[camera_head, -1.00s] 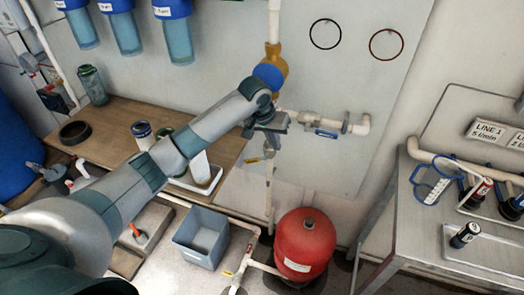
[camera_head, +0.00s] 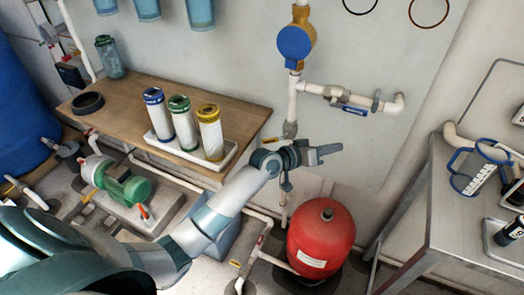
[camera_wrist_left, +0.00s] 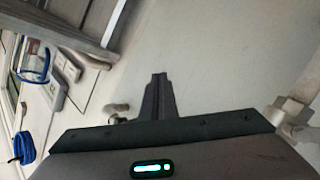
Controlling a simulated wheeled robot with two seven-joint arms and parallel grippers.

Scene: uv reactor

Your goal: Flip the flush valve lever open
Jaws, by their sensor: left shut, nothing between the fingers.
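A valve with a blue lever (camera_head: 355,110) sits on the horizontal white branch pipe (camera_head: 312,88) on the wall; the lever lies along the pipe. A yellow lever (camera_head: 271,140) shows at the vertical pipe just left of my left wrist. I cannot tell from a label which is the flush valve. My left gripper (camera_head: 326,152) is shut and empty, below the blue lever and apart from it, above the red tank. In the left wrist view its closed fingers (camera_wrist_left: 159,95) point at bare wall, with a pipe elbow (camera_wrist_left: 295,108) at right. My right gripper is not in view.
A red tank (camera_head: 320,240) stands under my left gripper. A blue and brass meter (camera_head: 295,42) is on the vertical pipe above. A wooden bench (camera_head: 125,105) with a tray of three canisters is at left, a metal table (camera_head: 440,195) at right. The wall right of the gripper is clear.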

